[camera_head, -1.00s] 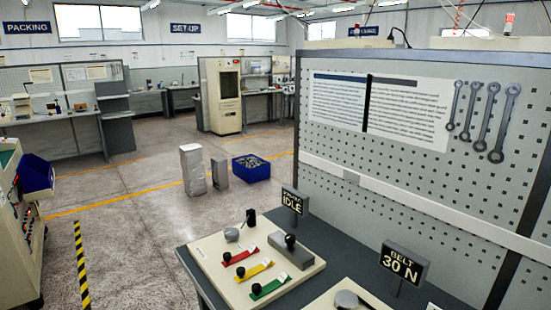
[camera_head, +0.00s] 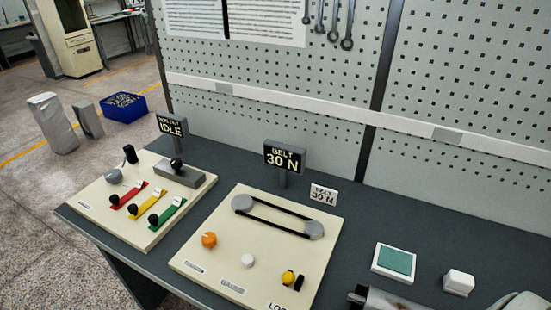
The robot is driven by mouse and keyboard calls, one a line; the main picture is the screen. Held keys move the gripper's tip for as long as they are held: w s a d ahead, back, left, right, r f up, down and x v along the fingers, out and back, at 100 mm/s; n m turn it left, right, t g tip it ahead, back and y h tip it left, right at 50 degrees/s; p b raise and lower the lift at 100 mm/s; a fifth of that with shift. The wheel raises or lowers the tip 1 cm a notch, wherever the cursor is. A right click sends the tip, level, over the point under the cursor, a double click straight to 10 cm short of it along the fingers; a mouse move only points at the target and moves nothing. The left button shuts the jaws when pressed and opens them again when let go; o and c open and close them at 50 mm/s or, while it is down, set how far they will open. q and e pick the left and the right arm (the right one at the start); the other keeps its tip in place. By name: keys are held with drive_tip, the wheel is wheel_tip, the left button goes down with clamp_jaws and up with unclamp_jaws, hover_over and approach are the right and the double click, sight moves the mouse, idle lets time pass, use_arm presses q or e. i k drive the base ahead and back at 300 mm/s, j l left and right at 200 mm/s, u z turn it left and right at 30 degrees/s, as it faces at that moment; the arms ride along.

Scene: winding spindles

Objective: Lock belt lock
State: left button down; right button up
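The belt panel (camera_head: 215,258) is a cream board on the dark bench. A black belt (camera_head: 275,217) runs around two grey pulleys on it. Near its front right are a yellow knob (camera_head: 288,277) and a small black lever or slot (camera_head: 299,283). A label starting "LOC" lies just in front of them, cut off by the bottom edge. An orange knob (camera_head: 209,239) and a white button (camera_head: 248,261) are further left on the panel. The sign (camera_head: 284,157) behind reads "BELT 30 N".
Left of it is a panel with red, yellow and green levers (camera_head: 144,205) and an "IDLE" sign (camera_head: 171,127). To the right are a green-topped pad (camera_head: 394,262) and a white block (camera_head: 459,282). The pegboard wall (camera_head: 290,90) stands behind.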

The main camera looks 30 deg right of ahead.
sight(288, 278)
drive_tip(key=l+z, duration=0.1)
drive_tip(key=z, duration=0.25)
drive_tip(key=i+l+z, duration=0.1)
drive_tip(key=z, duration=0.3)
